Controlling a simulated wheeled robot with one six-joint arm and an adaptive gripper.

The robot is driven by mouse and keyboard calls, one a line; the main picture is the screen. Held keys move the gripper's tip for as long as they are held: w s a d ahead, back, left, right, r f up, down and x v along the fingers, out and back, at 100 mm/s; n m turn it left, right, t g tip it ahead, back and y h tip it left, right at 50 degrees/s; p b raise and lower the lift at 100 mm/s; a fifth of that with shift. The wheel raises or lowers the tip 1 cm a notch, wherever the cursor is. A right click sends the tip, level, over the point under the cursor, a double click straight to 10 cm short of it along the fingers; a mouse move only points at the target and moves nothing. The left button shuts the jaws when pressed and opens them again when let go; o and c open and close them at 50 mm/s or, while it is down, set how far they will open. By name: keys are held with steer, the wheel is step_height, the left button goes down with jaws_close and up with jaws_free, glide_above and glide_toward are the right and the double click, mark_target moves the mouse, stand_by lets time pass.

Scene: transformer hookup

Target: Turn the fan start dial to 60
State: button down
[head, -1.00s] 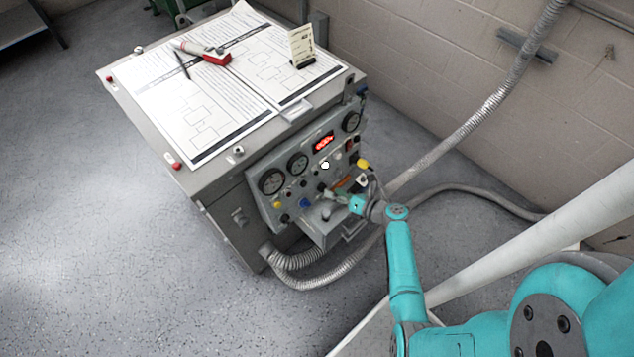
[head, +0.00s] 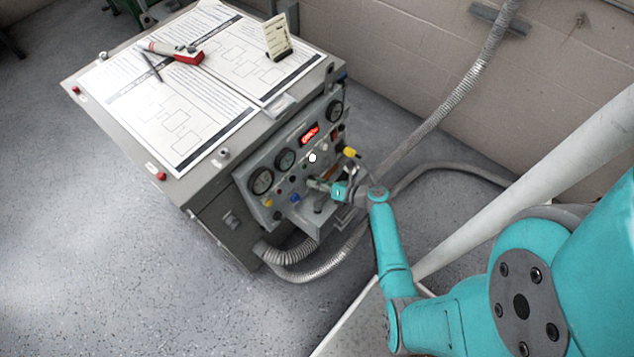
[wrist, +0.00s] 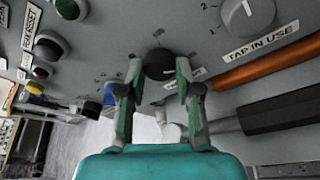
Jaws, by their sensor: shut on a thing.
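A round black dial (wrist: 158,64) sits on the grey control panel, with a scale of small marks and numbers around it, too small to read. Its label is mostly hidden, so I cannot read its name or exact setting. My gripper (wrist: 158,76) is shut on this dial, one finger on each side, in the wrist view. In the head view my gripper (head: 318,184) is at the lower middle of the panel, and its fingers cover the dial there.
A knob (wrist: 248,14) marked "TAP IN USE" is at upper right in the wrist view. An orange bar (wrist: 268,68) and a black bar (wrist: 275,110) lie right of my gripper. A blue button (wrist: 108,93) is at left. Gauges (head: 262,181) and a red display (head: 309,133) are on the panel.

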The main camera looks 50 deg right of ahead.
steer(key=shift+n, duration=0.3)
steer(key=shift+s+a+f+m+t+h, duration=0.1)
steer(key=shift+m+t+h, duration=0.5)
steer(key=shift+m, duration=3.8)
steer(key=shift+w+a+f+m+t+h, duration=0.2)
steer(key=shift+m+t, duration=0.65)
steer(key=shift+m, duration=3.55)
steer(key=shift+s+d+f+m+t+h, duration=0.15)
steer(key=shift+m+t+h, duration=0.5)
steer(key=shift+m, duration=3.75)
steer(key=shift+a+r, duration=0.1)
